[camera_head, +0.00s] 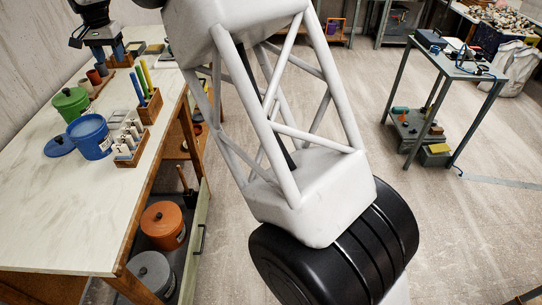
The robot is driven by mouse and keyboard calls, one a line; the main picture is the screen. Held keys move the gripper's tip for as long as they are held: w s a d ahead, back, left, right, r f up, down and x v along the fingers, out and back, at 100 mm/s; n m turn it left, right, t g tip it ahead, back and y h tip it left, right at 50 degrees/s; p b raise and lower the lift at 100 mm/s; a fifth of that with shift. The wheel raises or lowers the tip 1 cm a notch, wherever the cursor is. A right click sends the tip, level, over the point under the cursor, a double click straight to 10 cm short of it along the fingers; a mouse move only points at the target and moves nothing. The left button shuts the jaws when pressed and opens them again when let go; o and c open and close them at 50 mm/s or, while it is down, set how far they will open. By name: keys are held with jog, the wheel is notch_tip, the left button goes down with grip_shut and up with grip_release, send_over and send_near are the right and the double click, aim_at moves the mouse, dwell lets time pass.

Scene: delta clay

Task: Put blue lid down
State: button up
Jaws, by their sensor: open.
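The blue lid (59,146) lies flat on the pale worktop (60,215), just left of the blue bucket (90,144). It appears apart from the bucket or only just beside it. The blue bucket stands upright and open. My gripper (108,56) is at the top left, over the far part of the worktop, well away from the blue lid. It is open, and I see nothing held in it.
A green lidded bucket (72,104) stands behind the blue one. Wooden holders with tools (148,107) and pale blocks (128,142) line the worktop's right edge. Terracotta (163,226) and grey (151,272) buckets sit below. The near worktop is clear.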

jog(key=s+d+r, duration=0.3)
jog(key=s+d, duration=0.1)
jog(key=d, duration=1)
jog(key=s+d+r+t, duration=0.1)
jog(key=s+d+r, duration=0.3)
jog(key=d, duration=0.9)
jog(key=s+d+r, duration=0.2)
jog(key=s+d, duration=0.3)
jog(key=d, duration=0.9)
jog(key=s+d+f, duration=0.3)
jog(key=s+d, duration=1.1)
jog(key=d, duration=0.1)
jog(key=s+d+f, duration=0.4)
jog(key=s, duration=0.5)
jog(key=s+d+f+t, duration=0.1)
jog(key=s+d+f, duration=0.4)
jog(key=s, duration=0.4)
jog(key=shift+s+d+h, duration=0.15)
jog(key=shift+s+h, duration=0.05)
jog(key=shift+h, duration=0.1)
